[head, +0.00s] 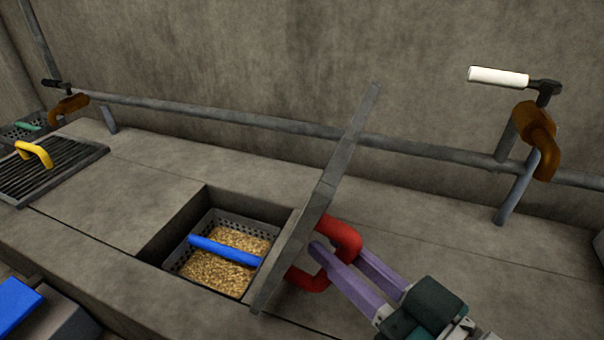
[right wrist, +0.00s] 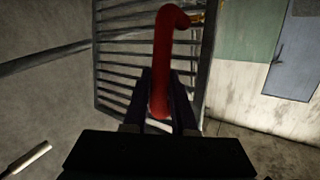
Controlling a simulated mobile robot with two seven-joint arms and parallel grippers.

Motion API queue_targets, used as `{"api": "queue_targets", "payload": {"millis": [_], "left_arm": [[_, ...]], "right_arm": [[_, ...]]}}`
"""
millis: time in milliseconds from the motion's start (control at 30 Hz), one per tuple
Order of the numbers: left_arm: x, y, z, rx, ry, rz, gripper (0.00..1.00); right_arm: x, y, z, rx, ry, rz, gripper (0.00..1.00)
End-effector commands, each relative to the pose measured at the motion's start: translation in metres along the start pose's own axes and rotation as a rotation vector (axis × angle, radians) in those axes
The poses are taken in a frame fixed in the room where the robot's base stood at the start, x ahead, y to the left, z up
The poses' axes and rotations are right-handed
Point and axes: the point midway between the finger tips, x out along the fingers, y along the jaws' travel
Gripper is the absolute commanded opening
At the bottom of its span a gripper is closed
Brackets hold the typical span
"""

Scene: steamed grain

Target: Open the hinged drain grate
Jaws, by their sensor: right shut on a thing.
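The hinged drain grate (head: 318,205) stands tilted up at the right edge of the square pit, seen nearly edge-on in the head view. Its slats (right wrist: 120,70) show in the right wrist view. A red handle (head: 343,236) sticks out from its right face; it also shows in the right wrist view (right wrist: 163,60). My right gripper (head: 335,258) is shut on the red handle, its purple fingers on either side of it; they also show in the right wrist view (right wrist: 160,98). I cannot see my left gripper.
The open pit holds a perforated basket (head: 175,262) of grain with a blue bar handle (head: 225,250). A flat slatted grate (head: 75,165) with a yellow handle (head: 35,152) lies at left. A pipe (head: 250,122) runs along the wall, with a white-handled valve (head: 500,76) at right.

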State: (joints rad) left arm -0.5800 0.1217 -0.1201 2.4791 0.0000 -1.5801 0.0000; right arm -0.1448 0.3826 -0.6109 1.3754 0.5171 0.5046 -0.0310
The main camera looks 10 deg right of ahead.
Motion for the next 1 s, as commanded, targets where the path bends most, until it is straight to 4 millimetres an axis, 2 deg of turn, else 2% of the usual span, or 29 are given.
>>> {"api": "queue_targets", "payload": {"millis": [33, 233, 667, 700, 800, 1000], "left_arm": [[-0.020, 0.000, -0.006, -0.002, 0.000, 0.002, 0.50], [-0.049, 0.000, -0.016, -0.007, 0.003, 0.006, 0.50], [-0.052, -0.001, -0.017, -0.005, 0.002, 0.004, 0.50], [-0.052, -0.001, -0.017, -0.004, 0.002, 0.003, 0.50], [-0.052, -0.002, -0.017, -0.001, 0.001, 0.001, 0.50], [-0.052, -0.003, -0.017, 0.003, 0.001, -0.002, 0.50]], "right_arm": [[0.002, -0.004, -0.012, -0.014, -0.028, 0.006, 0.00], [0.014, -0.013, -0.017, -0.067, -0.114, 0.024, 0.00], [0.019, -0.015, -0.012, -0.090, -0.142, 0.028, 0.00], [0.019, -0.015, -0.012, -0.090, -0.142, 0.028, 0.28], [0.019, -0.015, -0.012, -0.090, -0.142, 0.028, 0.37], [0.019, -0.016, -0.012, -0.089, -0.141, 0.028, 0.37]]}}
